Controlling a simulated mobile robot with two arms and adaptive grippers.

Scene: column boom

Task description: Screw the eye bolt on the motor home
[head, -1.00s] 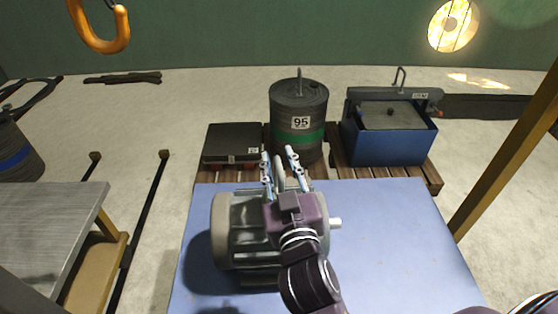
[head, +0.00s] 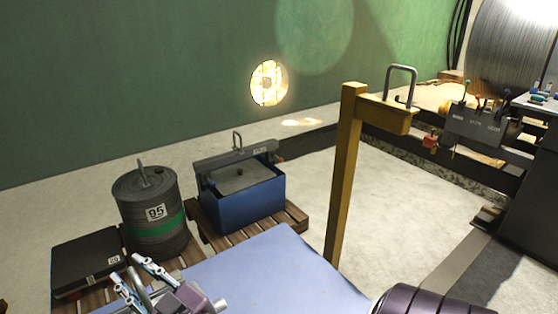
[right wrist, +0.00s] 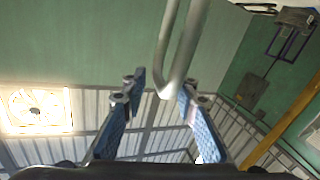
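The right gripper (head: 138,272) is at the bottom left of the head view, with blue fingers spread apart. A grey metal ring, apparently the eye bolt (head: 137,285), stands between them. My left gripper is not in view.
The blue table top (head: 275,270) is clear to the right of the gripper. Behind it are a dark case (head: 88,260), a drum marked 95 (head: 148,215) and a blue bin (head: 243,195) on pallets. A yellow post (head: 345,180) stands right of the table.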

